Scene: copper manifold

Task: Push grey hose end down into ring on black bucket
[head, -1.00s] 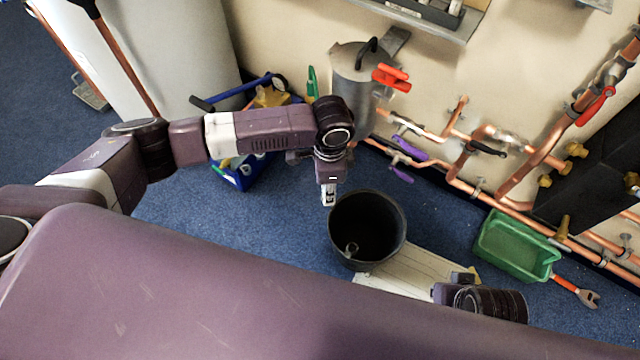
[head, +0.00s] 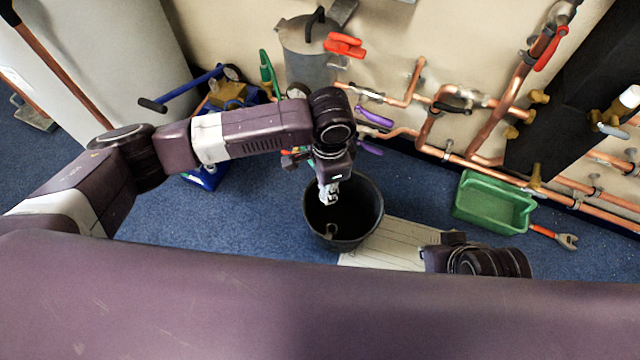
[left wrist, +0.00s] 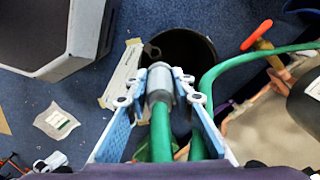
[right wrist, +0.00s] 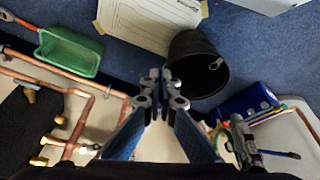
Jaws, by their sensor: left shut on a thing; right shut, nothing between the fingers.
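The black bucket (head: 372,205) stands on the floor in the middle of the head view. A small ring (head: 331,230) shows at its near inner wall, and also in the left wrist view (left wrist: 152,50). My left gripper (head: 328,196) is over the bucket's opening, behind the ring. In the left wrist view, my left gripper (left wrist: 172,80) is shut around the grey hose end (left wrist: 159,84), with the green hose (left wrist: 161,132) trailing back. My right gripper (right wrist: 160,76) is shut and empty; beyond its tips are the bucket (right wrist: 190,48) and ring (right wrist: 216,63).
A white sheet (head: 388,246) lies taped beside the bucket. A green tray (head: 490,205) and an orange-handled wrench (head: 553,236) lie at right. Copper pipes (head: 470,160) run along the wall behind. A metal canister (head: 305,50) stands at the back.

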